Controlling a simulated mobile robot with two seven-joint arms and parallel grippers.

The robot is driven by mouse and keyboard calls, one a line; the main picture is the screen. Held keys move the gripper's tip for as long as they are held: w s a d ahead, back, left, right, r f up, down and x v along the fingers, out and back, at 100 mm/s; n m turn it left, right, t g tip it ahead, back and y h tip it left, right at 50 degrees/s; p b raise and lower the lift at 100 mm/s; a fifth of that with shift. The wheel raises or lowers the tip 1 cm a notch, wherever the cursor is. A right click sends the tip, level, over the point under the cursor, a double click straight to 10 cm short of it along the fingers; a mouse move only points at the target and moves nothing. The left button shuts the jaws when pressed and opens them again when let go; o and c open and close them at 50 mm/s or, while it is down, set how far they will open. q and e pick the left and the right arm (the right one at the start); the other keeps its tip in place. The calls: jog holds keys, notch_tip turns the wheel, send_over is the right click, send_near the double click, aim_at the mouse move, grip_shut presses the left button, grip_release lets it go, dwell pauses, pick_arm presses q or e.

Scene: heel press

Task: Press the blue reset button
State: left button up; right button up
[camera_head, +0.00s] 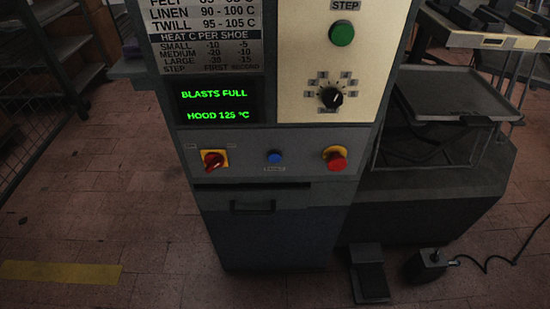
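The blue reset button (274,157) is a small round button in the middle of the lower control strip on the machine's front (220,170). A small label (274,169) sits just below it, too small to read clearly. Left of it is a red rotary switch on a yellow plate (213,160). Right of it is a red mushroom button on a yellow base (335,159). Neither of my grippers shows in the head view, and nothing covers the blue button.
Above are a green STEP button (341,34), a black dial (331,97) and a screen (217,101) reading "BLASTS FULL" and "HOOD 125 °C". A pedal (369,275) and a corded box (432,262) lie on the floor. A tray (455,95) stands right.

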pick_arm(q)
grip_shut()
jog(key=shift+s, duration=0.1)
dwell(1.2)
